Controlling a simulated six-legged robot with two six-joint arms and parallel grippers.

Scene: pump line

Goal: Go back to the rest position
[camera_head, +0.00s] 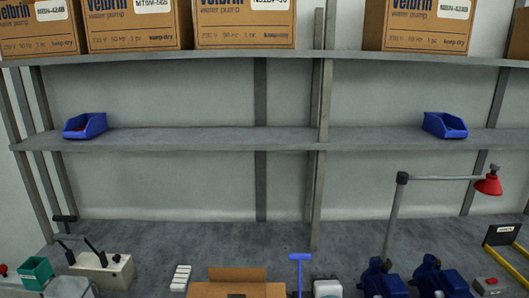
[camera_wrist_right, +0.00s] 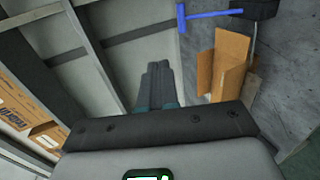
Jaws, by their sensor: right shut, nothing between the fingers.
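My right gripper (camera_wrist_right: 160,84) shows in the right wrist view with its two fingers together and nothing between them. It points toward the pale wall and the back of the bench, clear of the objects there. In the head view neither gripper can be made out clearly. An open cardboard box (camera_head: 237,288) stands at the front middle of the bench (camera_head: 210,240), and it also shows in the right wrist view (camera_wrist_right: 230,62). A blue T-shaped tool (camera_head: 299,262) stands just right of the box.
A grey shelf (camera_head: 200,139) carries two blue bins (camera_head: 85,126) (camera_head: 445,125). Velbrin cartons (camera_head: 245,24) line the upper shelf. The bench's back middle is clear.

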